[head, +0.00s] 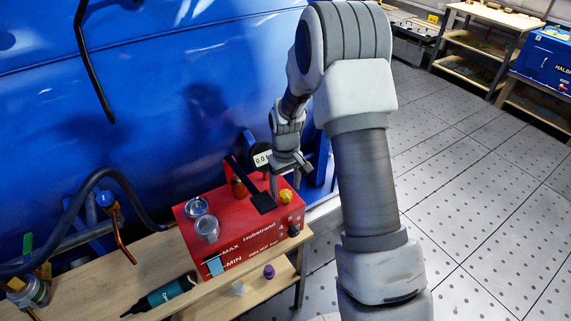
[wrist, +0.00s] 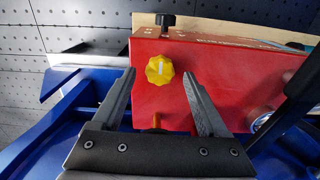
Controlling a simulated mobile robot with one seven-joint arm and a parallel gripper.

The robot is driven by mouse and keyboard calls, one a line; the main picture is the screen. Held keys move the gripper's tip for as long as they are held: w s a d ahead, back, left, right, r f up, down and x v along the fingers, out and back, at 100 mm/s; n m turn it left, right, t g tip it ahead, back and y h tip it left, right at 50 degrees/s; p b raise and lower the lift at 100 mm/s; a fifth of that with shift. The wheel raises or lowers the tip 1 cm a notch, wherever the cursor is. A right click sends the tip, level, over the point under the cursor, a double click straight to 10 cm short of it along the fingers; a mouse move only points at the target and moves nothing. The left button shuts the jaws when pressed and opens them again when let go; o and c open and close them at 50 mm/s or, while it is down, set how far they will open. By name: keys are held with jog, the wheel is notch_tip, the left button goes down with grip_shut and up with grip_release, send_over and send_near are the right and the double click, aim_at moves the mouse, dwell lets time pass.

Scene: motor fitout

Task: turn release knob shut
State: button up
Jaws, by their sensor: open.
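A yellow lobed knob (head: 286,196) sits on top of the red pump box (head: 203,260), near its right end. In the wrist view the yellow knob (wrist: 157,74) carries a pale pointer line, and the red box (wrist: 215,75) lies behind it. My gripper (head: 286,187) is open above the knob. In the wrist view the fingertips (wrist: 159,76) stand either side of the knob, with a gap on both sides. A black knob (head: 293,230) sticks out of the box's front face; it also shows in the wrist view (wrist: 165,20). I cannot read which knob is labelled release.
The box stands on a wooden bench (head: 90,290) against a large blue tank (head: 150,100). A black lever (head: 262,202) rises beside my gripper. Open tiled floor is at right.

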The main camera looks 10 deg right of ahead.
aim_at(286, 193)
notch_tip(286, 193, up, 16)
dwell(0.3)
jog(key=shift+r, duration=0.1)
